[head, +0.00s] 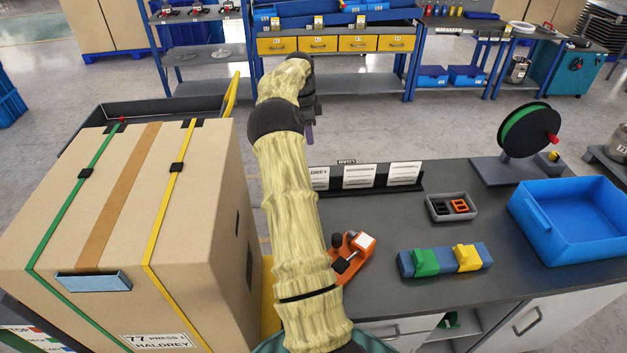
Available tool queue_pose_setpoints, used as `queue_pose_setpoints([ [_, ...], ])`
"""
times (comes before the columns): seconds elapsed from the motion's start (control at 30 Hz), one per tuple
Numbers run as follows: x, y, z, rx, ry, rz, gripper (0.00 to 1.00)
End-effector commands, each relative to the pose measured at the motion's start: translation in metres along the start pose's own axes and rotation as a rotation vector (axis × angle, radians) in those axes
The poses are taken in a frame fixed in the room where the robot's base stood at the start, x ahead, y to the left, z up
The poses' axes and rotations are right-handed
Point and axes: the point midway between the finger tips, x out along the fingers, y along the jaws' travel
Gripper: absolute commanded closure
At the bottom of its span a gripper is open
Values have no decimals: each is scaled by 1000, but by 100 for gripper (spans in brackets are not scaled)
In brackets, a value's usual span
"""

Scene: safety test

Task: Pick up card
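White printed cards stand in a black holder (385,191) at the back edge of the grey bench in the head view. The middle card (359,176) and the right card (404,173) show fully. The left card (319,178) is partly hidden behind my sleeved arm. My gripper (310,130) is a small dark shape at the far end of my arm, beyond the bench and up from the left card in the picture. It looks apart from the cards. Its fingers are too small and dark to tell whether they are open.
A strapped cardboard box (130,220) stands left of my arm. On the bench are an orange tool (352,262), a small grey tray (431,216), a blue block (440,262) with green and yellow clips, a blue bin (560,245) and a green reel (524,131). Bare bench lies before the cards.

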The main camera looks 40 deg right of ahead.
Motion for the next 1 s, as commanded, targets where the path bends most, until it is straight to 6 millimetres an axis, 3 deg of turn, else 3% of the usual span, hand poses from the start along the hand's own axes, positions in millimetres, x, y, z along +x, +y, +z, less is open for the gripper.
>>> queue_pose_setpoints([
  [0.6,102,0,4,-6,0,1,70],
  [1.0,110,0,4,-6,0,0,70],
])
